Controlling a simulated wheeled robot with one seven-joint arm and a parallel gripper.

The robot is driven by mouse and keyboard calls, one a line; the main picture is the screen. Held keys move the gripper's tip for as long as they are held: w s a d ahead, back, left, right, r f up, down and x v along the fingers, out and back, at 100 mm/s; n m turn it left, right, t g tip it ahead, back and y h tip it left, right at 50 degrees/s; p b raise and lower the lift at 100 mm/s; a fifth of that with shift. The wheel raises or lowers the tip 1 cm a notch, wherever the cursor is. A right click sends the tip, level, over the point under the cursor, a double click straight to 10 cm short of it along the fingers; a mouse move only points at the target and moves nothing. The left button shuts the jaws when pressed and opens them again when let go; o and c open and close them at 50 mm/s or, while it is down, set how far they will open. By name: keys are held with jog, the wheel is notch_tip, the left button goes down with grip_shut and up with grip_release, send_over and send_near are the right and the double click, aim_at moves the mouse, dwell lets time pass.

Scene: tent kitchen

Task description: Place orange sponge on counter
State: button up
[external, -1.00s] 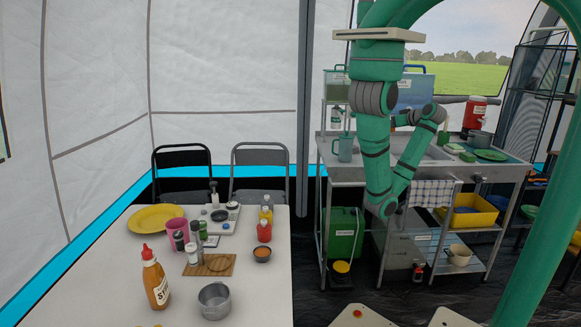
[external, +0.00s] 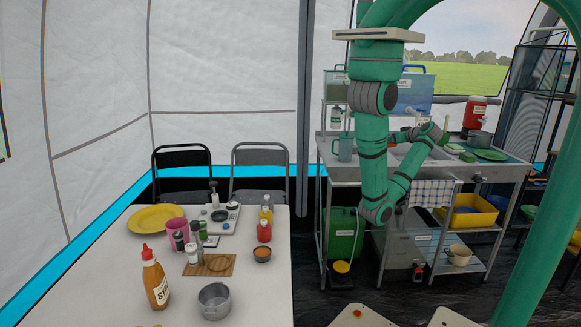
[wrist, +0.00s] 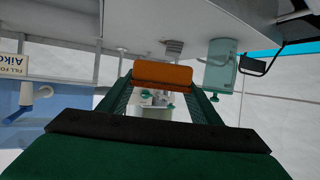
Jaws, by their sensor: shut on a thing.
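The orange sponge (wrist: 162,75) is held between the two fingers of my gripper (wrist: 162,84) in the wrist view. The fingers are shut on its ends. In the external view the sponge and the fingertips cannot be made out, hidden behind or beside my bent arm. My wrist is over the metal counter (external: 512,172) with the sink, at the back right. The wrist view is turned over, with a grey surface, probably the counter, across the top; I cannot tell how far the sponge is from it.
A green plate (external: 491,155), a pot (external: 478,138) and a red jug (external: 474,113) are on the right. A blue water container (external: 416,90) stands behind.

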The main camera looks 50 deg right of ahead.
jog(key=d+f, duration=0.1)
jog(key=f, duration=0.1)
jog(key=w+d+f, duration=0.1)
jog(key=d+f, duration=0.1)
jog(key=w+d+f, duration=0.1)
jog(key=d+f, duration=0.1)
jog(key=shift+w+d+f, duration=0.1)
jog(key=shift+d, duration=0.05)
jog(key=shift+f, duration=1.65)
jog(key=o, duration=1)
jog(key=shift+f, duration=0.1)
jog(key=shift+o, duration=0.2)
jog(key=shift+s+r, duration=0.2)
jog(key=shift+r, duration=0.05)
jog(key=v, duration=1.1)
jog(key=shift+s, duration=0.25)
